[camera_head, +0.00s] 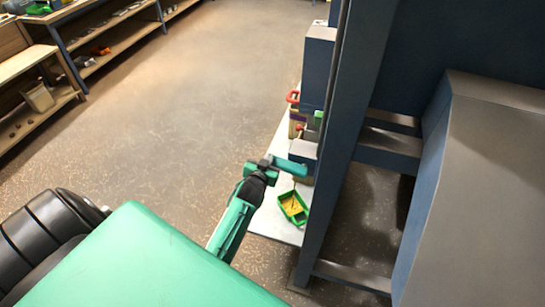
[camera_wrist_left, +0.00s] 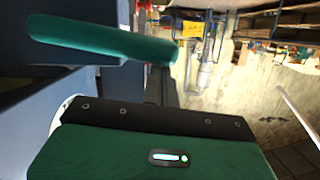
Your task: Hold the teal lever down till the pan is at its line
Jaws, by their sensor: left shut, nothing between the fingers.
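The teal lever (camera_head: 290,167) sticks out to the left from the blue machine frame in the head view. In the left wrist view the lever (camera_wrist_left: 100,40) runs as a rounded teal bar from the upper left to the middle. My left gripper (camera_head: 264,166) is shut with nothing in it, at the lever's free end. In the wrist view its dark fingers reach up beside the lever's tip; I cannot tell whether they touch. A green tray (camera_head: 304,217) with yellow pieces sits on the white surface below; I cannot tell whether it is the pan. No line is discernible.
The blue machine post (camera_head: 335,150) stands right of my gripper, with a large grey-topped housing (camera_head: 485,180) beyond. A red handle (camera_head: 292,97) and a green piece (camera_head: 318,117) are farther up. Wooden shelves (camera_head: 120,40) are at the upper left. The floor between is clear.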

